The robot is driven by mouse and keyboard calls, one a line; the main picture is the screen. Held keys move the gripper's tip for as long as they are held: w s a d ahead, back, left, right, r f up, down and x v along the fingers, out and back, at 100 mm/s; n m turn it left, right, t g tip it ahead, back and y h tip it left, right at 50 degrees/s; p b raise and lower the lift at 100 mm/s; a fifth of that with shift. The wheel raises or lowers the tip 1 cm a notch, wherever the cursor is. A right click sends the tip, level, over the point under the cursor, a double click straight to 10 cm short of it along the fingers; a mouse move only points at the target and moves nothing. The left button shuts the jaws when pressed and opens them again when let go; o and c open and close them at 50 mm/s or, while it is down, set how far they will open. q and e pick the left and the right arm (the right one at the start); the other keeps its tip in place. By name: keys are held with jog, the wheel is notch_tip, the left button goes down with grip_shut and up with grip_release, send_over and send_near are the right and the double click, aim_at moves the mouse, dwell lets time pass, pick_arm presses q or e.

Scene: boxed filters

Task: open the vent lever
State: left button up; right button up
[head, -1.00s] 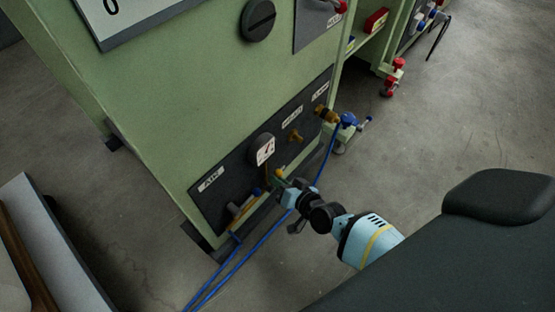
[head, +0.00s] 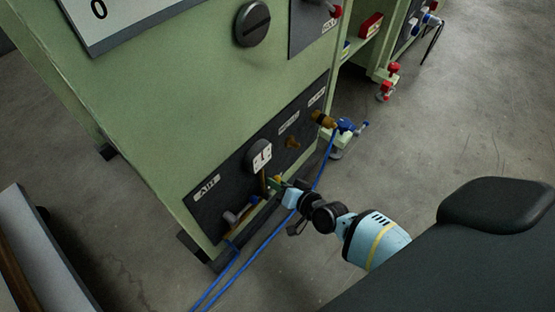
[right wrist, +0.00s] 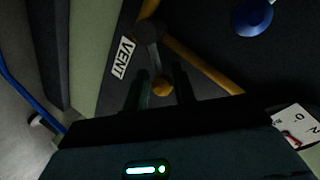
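The white VENT label (right wrist: 123,57) is on the dark panel in the right wrist view. Beside it is a dark grey lever hub (right wrist: 149,31), with what looks like a lever arm reaching down to a small brass ball (right wrist: 162,88). My right gripper (right wrist: 161,84) is open, with one finger on each side of the ball; I cannot tell if they touch it. In the head view my right gripper (head: 274,184) is at the lower panel, just below the gauge, and hides the lever. My left gripper is not in view.
The green cabinet (head: 150,110) carries the dark panel with a white-faced gauge (head: 261,156) and brass fittings (head: 323,119). Brass pipe (right wrist: 205,68) runs close to the fingers. A blue knob (right wrist: 252,17) is further off.

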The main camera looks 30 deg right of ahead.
jog(key=shift+o, duration=0.9)
jog(key=shift+r, duration=0.1)
jog(key=shift+s, duration=0.15)
jog(key=p+v, duration=0.3)
jog(key=v, duration=0.4)
jog(key=shift+s, duration=0.25)
jog(key=shift+d, duration=0.1)
